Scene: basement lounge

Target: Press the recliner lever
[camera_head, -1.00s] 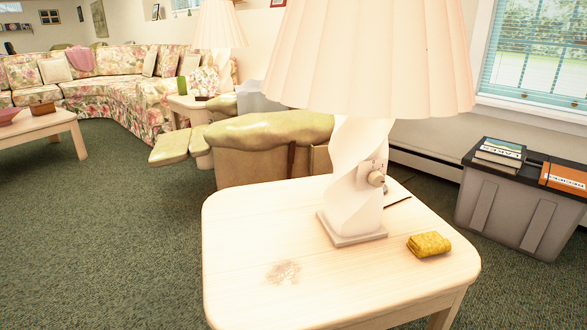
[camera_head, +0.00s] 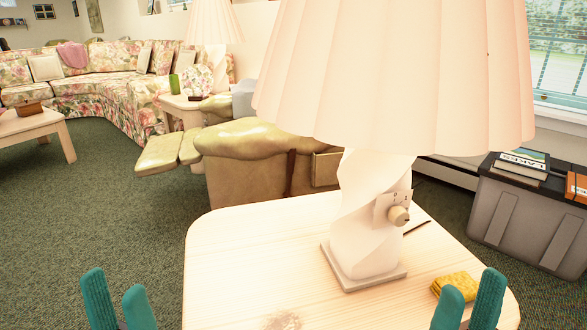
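The tan recliner (camera_head: 245,172) stands behind the wooden side table, with its footrest (camera_head: 158,154) extended to the left. A dark brown upright piece (camera_head: 290,172) on its near side looks like the lever. The lamp and table partly block the recliner's right and lower parts. My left gripper (camera_head: 114,286) is open and empty at the bottom left, left of the side table. My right gripper (camera_head: 471,284) is open and empty at the bottom right, in front of the yellow folded item. Both are well apart from the recliner.
The side table (camera_head: 230,265) fills the near middle. It carries a large white lamp (camera_head: 365,215) and the yellow folded item (camera_head: 456,282). A grey storage bin (camera_head: 530,215) with books stands at right. A floral sofa (camera_head: 120,95) is far left. Carpet (camera_head: 90,200) at left is clear.

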